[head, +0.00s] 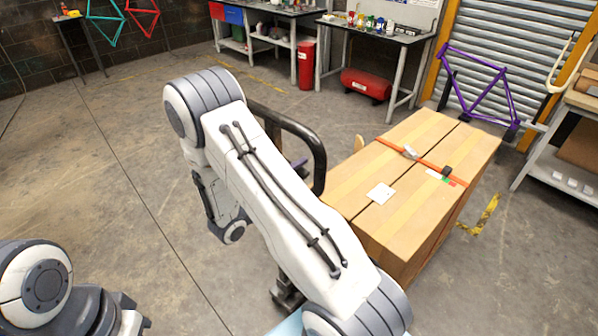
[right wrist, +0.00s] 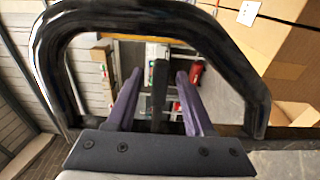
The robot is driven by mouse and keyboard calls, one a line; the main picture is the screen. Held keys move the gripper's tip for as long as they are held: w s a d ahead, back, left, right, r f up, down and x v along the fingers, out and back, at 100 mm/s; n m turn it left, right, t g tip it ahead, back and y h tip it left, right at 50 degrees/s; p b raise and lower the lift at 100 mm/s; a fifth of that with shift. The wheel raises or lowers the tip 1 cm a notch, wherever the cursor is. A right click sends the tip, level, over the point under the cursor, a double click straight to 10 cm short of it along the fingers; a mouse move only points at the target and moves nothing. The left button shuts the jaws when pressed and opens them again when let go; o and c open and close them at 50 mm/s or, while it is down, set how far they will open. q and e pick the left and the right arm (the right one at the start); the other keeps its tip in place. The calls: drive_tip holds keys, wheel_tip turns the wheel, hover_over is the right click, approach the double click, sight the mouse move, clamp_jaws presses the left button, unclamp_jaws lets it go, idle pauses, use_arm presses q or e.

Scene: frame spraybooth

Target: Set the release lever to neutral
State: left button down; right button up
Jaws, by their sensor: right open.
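The pallet truck's black loop handle (head: 318,150) stands right of my right forearm in the head view, partly hidden by it. In the right wrist view the handle (right wrist: 258,85) arches around the picture. A slim dark upright bar, which looks like the release lever (right wrist: 159,85), shows inside the loop. My right gripper (right wrist: 159,78) is open, its two purple fingers on either side of the lever with a gap at each side. In the head view my arm hides most of this gripper. Which position the lever is set to I cannot tell. My left gripper is out of view.
Large cardboard cartons (head: 400,215) with an orange strap stand just right of the handle. Workbenches (head: 385,35), a red cylinder (head: 306,65) and a purple bicycle frame (head: 475,85) are farther back. The concrete floor on the left (head: 90,180) is clear.

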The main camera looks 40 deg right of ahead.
drive_tip(key=s+a+b, duration=0.1)
drive_tip(key=a+b, duration=0.2)
drive_tip(key=a, duration=0.7)
drive_tip(key=shift+s, duration=0.35)
